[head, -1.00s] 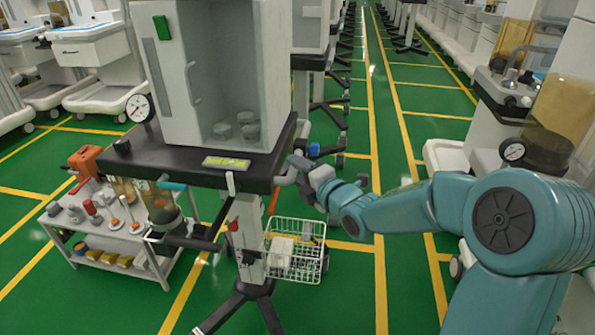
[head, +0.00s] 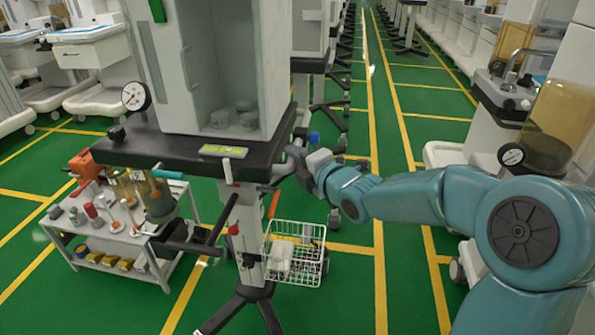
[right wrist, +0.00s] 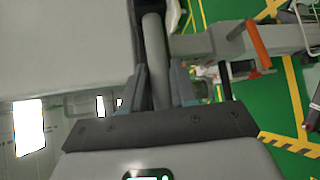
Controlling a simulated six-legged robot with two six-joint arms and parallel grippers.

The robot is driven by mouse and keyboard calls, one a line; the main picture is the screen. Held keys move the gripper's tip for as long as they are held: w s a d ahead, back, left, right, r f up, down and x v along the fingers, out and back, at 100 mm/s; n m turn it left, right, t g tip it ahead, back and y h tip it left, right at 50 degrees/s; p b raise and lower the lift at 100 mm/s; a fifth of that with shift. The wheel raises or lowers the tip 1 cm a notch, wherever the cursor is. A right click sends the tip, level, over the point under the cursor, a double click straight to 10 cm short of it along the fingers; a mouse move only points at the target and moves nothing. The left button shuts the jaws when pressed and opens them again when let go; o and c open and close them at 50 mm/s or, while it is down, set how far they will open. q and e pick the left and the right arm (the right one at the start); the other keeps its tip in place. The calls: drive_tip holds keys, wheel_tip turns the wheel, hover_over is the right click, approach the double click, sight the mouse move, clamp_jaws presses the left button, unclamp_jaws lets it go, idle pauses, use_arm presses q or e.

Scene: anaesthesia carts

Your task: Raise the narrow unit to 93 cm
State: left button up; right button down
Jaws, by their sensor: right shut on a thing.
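The narrow unit has a white cabinet (head: 183,90) on a black top (head: 150,150), carried by a grey column (head: 248,215) on a dark splayed base (head: 245,305). A grey bar handle (head: 281,170) sticks out at the right end of the top. My right gripper (head: 297,163) is shut on this handle. In the right wrist view the handle (right wrist: 154,50) runs between the two fingers (right wrist: 160,88). An orange-red lever (head: 274,204) is below the top near the handle; it also shows in the right wrist view (right wrist: 258,46). My left gripper is not in view.
A wire basket (head: 297,255) is at the column's right. A low trolley (head: 115,240) with bottles and tools stands at the left. Another unit with an amber canister (head: 560,110) is at the right. Green floor (head: 350,295) is open in front and along the aisle.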

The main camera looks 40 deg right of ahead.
wheel_tip(320, 180, up, 4)
drive_tip(key=shift+f, duration=0.25)
drive_tip(key=c, duration=1)
unclamp_jaws()
drive_tip(key=shift+f, duration=0.15)
drive_tip(key=shift+o, duration=0.2)
drive_tip(key=s+a+r+p, duration=0.1)
drive_tip(key=s+r+p, duration=0.1)
drive_tip(key=s, duration=1.4)
drive_tip(key=shift+a+r, duration=0.2)
drive_tip(key=shift+a, duration=0.05)
